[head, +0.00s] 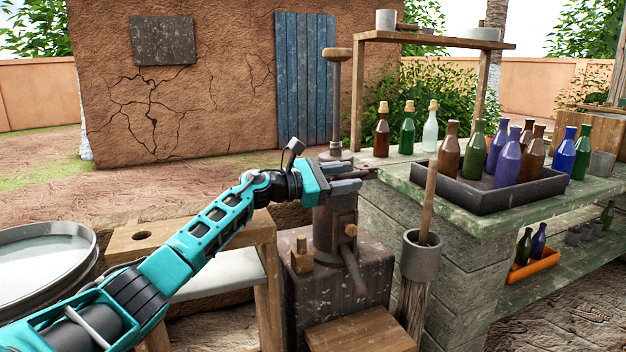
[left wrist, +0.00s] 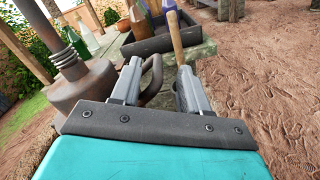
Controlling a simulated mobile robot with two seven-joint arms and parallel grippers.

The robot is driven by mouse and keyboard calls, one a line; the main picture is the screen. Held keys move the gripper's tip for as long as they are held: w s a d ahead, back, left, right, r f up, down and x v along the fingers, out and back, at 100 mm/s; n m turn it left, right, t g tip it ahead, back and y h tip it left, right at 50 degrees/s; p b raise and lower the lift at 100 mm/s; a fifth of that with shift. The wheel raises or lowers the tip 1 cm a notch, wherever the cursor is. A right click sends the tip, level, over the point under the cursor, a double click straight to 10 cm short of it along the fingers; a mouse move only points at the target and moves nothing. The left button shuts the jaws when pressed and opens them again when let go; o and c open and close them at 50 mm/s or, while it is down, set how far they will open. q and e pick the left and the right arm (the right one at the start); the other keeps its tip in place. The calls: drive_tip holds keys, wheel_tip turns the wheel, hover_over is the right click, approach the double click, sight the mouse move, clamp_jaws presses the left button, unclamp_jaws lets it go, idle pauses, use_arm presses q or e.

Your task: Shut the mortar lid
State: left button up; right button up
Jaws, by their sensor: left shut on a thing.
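The mortar (head: 325,232) is a dark, rust-brown upright cylinder on a dark block. My right gripper is not in view.
A stone counter (head: 400,178) stands right of the mortar, with a tray (head: 487,197) of several bottles. A wooden shaft leans in a grey cup (head: 420,262) between them. A wooden table (head: 120,241) and a round metal basin (head: 30,268) are at left.

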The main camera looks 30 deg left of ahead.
use_arm(q)
drive_tip(key=v, duration=1)
drive_tip(key=shift+s+a+p, duration=0.25)
drive_tip(key=shift+s+p, duration=0.05)
